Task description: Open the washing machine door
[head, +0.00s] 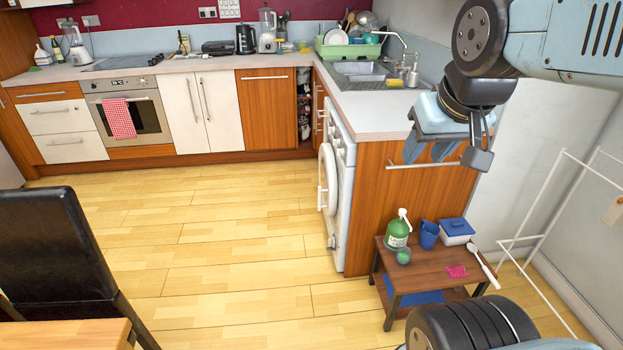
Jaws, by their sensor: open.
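The white washing machine (344,190) stands under the counter at the end of the right-hand run of units, its front facing left. Its round white door (328,180) shows nearly edge-on and lies close against the front. I cannot tell whether it is fully shut. My gripper (447,152) is at the upper right, in front of the wooden end panel in the picture. It points down with its jaws open and appears empty. It is to the right of the door and well apart from it.
A small wooden table (430,270) with a green bottle (397,232), blue jug (429,235) and box stands right of the washing machine. A white drying frame (545,200) is at the right. A black chair (65,245) is at the left. The middle floor (230,240) is clear.

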